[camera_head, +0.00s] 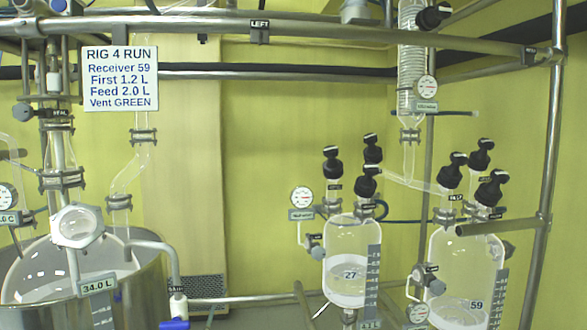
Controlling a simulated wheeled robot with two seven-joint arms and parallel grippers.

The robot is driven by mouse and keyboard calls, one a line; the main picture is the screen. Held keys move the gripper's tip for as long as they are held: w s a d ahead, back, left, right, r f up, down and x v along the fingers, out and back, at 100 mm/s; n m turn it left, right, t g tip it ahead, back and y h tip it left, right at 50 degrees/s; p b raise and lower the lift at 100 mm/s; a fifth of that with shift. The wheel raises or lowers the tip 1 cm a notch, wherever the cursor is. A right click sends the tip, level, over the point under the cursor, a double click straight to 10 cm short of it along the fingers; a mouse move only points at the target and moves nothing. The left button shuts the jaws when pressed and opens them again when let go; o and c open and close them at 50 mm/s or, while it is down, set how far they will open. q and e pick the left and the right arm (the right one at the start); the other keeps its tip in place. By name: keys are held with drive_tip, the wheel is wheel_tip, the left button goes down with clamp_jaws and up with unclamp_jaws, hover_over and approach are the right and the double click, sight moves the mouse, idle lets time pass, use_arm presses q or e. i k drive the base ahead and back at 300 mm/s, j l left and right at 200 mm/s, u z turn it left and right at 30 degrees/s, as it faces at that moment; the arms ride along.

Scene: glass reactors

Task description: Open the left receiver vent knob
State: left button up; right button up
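The left receiver (345,245) is a glass vessel marked 27 with some clear liquid in its lower part. Three black knobs top its ports: a left one (332,164), a back one (372,150) and a front one (367,183). Their small labels are too small to read, so I cannot tell which is the vent knob or how it is turned. The right receiver (456,265), marked 59, carries a similar set of black knobs (480,155). Neither of my grippers is in view.
A sign (121,78) reads RIG 4 RUN, Receiver 59, Vent GREEN. A steel vessel (140,290) stands at lower left. A round gauge (302,196) sits beside the left receiver. Metal rails (290,75) cross above. A steel post (548,180) stands at right.

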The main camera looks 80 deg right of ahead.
sight(328, 153)
drive_tip(key=z, duration=3)
